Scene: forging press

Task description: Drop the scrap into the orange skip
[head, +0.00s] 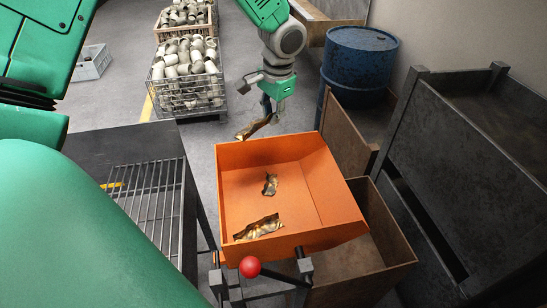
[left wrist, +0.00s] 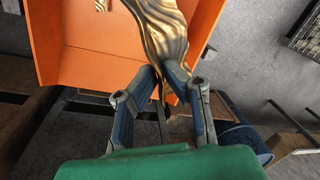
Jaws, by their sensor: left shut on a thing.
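My left gripper (head: 271,113) is shut on a crumpled, brassy strip of scrap (head: 253,128), held up by one end. In the head view the strip shows just beyond the far rim of the orange skip (head: 325,180). In the left wrist view the fingertips (left wrist: 161,82) pinch the scrap (left wrist: 168,35), which overlaps the skip's edge (left wrist: 90,65). It hangs clear of the skip in the head view. Two other scraps lie inside the skip: a small one (head: 270,185) mid-floor and a larger one (head: 262,228) near the front wall. My right gripper is not in view.
A brown open bin (head: 365,255) stands right of and below the skip. A blue drum (head: 358,62) and dark metal bins (head: 475,185) are further right. A dark table with a wire rack (head: 145,200) is left. A red ball knob (head: 250,267) is in front. Wire crates (head: 188,95) stand behind.

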